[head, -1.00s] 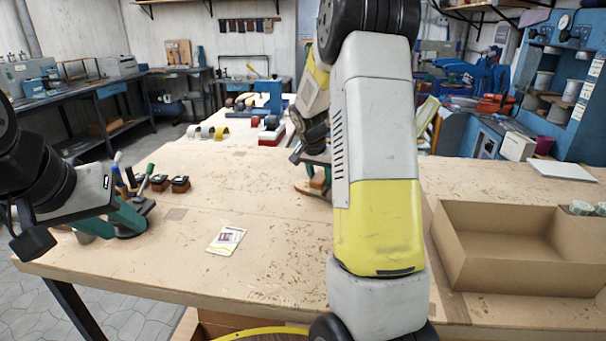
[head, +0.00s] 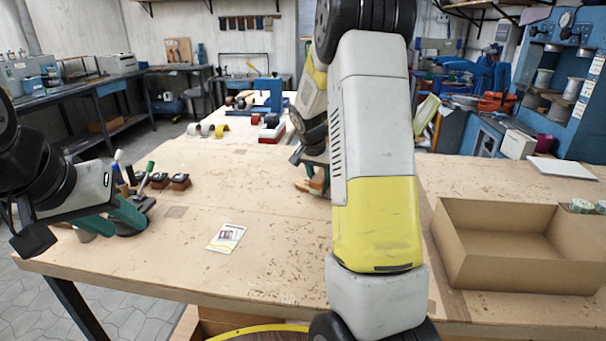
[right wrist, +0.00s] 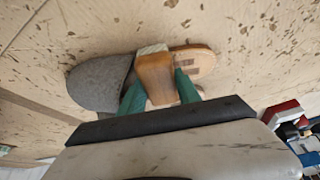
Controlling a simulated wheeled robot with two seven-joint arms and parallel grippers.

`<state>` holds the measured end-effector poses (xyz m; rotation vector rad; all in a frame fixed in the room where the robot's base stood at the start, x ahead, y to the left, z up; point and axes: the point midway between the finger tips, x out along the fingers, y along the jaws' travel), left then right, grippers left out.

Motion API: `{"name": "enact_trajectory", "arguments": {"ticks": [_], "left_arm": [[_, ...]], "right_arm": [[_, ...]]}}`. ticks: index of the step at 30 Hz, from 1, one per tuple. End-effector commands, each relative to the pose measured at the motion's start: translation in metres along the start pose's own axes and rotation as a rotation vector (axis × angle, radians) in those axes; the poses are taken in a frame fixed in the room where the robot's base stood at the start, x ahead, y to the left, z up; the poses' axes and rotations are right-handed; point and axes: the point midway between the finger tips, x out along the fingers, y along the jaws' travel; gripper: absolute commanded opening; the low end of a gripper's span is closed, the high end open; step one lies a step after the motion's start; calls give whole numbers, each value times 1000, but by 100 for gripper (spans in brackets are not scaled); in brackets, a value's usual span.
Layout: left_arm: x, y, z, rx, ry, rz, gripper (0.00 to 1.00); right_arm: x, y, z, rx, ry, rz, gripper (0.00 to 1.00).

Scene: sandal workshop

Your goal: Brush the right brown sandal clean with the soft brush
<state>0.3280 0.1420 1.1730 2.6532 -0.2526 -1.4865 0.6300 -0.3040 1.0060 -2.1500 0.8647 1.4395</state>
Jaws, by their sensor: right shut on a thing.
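In the right wrist view my right gripper (right wrist: 160,90) is shut on a brown wooden brush block (right wrist: 155,80) with a pale bristle edge (right wrist: 152,49). The brush lies across the sandal; contact is hard to tell. A tan sandal sole (right wrist: 197,60) shows right of the brush, and a rounded grey upper (right wrist: 100,86) shows left. The brush hides where they meet. In the head view my right gripper (head: 318,178) is mostly behind my arm, with a bit of tan sole (head: 302,186) beside it. My left gripper (head: 115,218) appears open and empty over the table's left side.
A tool holder with upright handles (head: 145,180) and two small dark-topped brown blocks (head: 180,181) stand near my left gripper. A paper packet (head: 227,238) lies mid-table. An open cardboard box (head: 500,285) stands at right. The table's centre-left is largely clear.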

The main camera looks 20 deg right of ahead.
Motion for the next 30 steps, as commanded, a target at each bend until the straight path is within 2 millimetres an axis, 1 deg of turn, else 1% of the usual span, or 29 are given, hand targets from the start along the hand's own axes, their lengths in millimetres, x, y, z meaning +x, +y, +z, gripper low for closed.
{"name": "enact_trajectory", "arguments": {"ticks": [7,21,30], "left_arm": [[0,0,0,0,0,0,36],[0,0,0,0,0,0,36],[0,0,0,0,0,0,36]], "right_arm": [[1,0,-5,1,1,0,0],[9,0,-24,1,0,0,0],[9,0,-25,0,0,0,0]]}}
